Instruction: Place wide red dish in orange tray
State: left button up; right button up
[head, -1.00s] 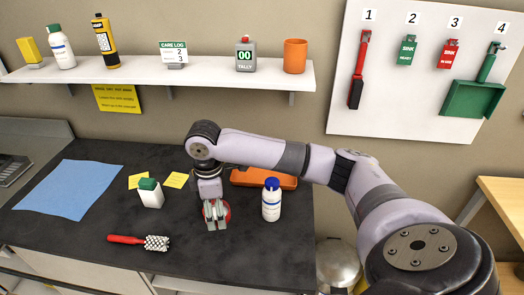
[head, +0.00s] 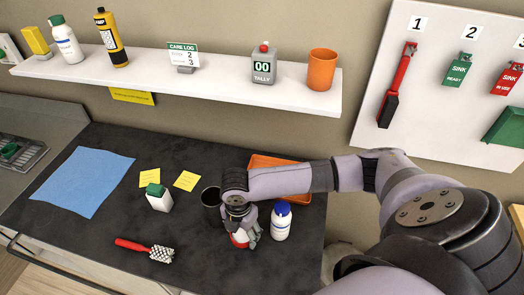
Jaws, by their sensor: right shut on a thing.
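The red dish (head: 237,241) is mostly hidden under my right gripper (head: 241,232), which is shut on it. Only bits of its red side show below the fingers. I cannot tell whether the dish touches the counter. The orange tray (head: 262,160) lies at the back right of the dark counter, behind my right forearm, which hides much of it. The gripper and dish are in front of the tray, apart from it. My left gripper is not in view.
A white bottle with a blue cap (head: 281,222) stands close right of the gripper. A dark cup (head: 211,197) is close behind left.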

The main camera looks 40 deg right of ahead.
jog(key=w+d, duration=0.4)
jog(key=d, duration=0.1)
jog(key=w+d+b, duration=0.1)
jog(key=w+d, duration=0.1)
jog(key=d, duration=0.1)
jog(key=shift+w+f, duration=0.15)
jog(key=shift+f, duration=0.1)
jog(key=w+d+b, duration=0.2)
jog(key=d, duration=0.1)
jog(key=w+d+b, duration=0.2)
jog(key=b, duration=0.1)
jog(key=w+d+b, duration=0.3)
jog(key=shift+d+f, duration=0.1)
jog(key=shift+d, duration=0.2)
jog(key=shift+w+d+r+b, duration=0.25)
jog(key=shift+w+d+b, duration=0.1)
jog(key=shift+b, duration=0.1)
notch_tip(320, 180, down, 4)
jog(key=b, duration=0.4)
jog(key=shift+r, duration=0.2)
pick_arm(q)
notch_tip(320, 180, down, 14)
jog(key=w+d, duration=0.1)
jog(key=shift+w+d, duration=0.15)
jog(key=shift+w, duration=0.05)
pick_arm(e)
jog(key=shift+r, duration=0.1)
jog(key=shift+s, duration=0.1)
jog(key=o, duration=0.7)
